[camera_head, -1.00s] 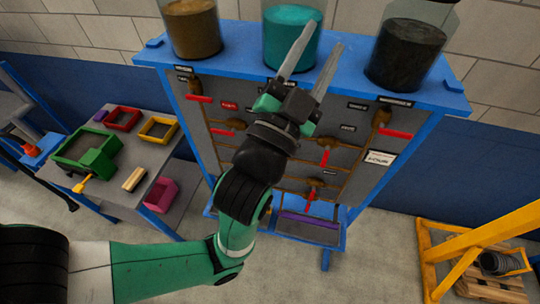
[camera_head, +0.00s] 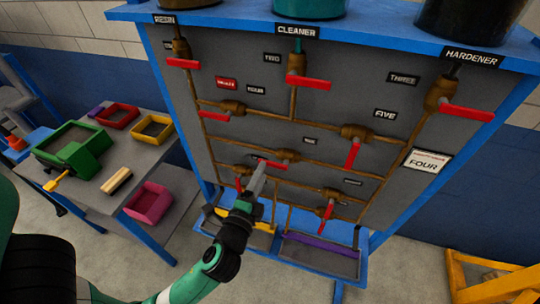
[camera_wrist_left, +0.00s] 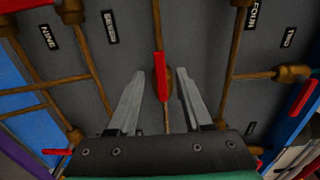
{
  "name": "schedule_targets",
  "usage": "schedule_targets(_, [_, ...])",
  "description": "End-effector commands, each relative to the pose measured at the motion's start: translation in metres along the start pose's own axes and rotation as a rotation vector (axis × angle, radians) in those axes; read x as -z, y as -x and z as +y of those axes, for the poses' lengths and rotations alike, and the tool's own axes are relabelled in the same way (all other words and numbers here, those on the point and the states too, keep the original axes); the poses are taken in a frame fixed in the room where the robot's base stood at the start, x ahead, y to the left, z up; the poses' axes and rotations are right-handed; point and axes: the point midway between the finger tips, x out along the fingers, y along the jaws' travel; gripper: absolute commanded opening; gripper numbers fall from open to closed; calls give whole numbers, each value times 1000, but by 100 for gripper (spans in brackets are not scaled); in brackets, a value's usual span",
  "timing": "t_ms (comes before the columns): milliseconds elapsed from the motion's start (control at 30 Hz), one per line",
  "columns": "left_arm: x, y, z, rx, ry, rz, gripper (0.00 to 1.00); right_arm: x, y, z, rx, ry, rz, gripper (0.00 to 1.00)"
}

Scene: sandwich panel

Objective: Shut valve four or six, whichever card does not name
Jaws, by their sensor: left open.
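My left gripper (camera_head: 262,170) is open in front of the lower middle of the valve panel (camera_head: 330,104). In the left wrist view, a red valve handle (camera_wrist_left: 160,75) lies between the open fingers (camera_wrist_left: 160,92); I cannot tell if they touch it. In the head view, the fingertips overlap a middle valve (camera_head: 287,155), whose nearby label is too small to read. The label that looks like FOUR (camera_head: 255,89) is near the upper-left valve (camera_head: 232,107). A white card (camera_head: 428,162) at the panel's right reads FOUR. My right gripper is not in view.
Valves with red handles also sit under RESIN (camera_head: 181,50), CLEANER (camera_head: 297,65) and HARDENER (camera_head: 440,95), and beside FIVE (camera_head: 385,114). Jars stand on the panel's blue top. A side table (camera_head: 92,202) with coloured bins is at left, a yellow frame (camera_head: 462,285) at lower right.

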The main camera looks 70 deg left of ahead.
Motion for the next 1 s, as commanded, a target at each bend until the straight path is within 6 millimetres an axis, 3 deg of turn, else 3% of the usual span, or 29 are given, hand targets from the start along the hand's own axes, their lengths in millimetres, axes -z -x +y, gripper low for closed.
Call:
schedule_targets(100, [-2,-29,-2,2,2,-6,50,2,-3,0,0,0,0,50])
schedule_targets(300, [0,-67,-1,2,1,-1,50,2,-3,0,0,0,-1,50])
schedule_targets(467, [0,-80,0,0,1,0,50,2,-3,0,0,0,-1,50])
schedule_targets(700, [0,-81,0,0,1,1,50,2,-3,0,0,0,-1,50])
schedule_targets(1000, [0,-81,0,0,1,1,0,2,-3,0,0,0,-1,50])
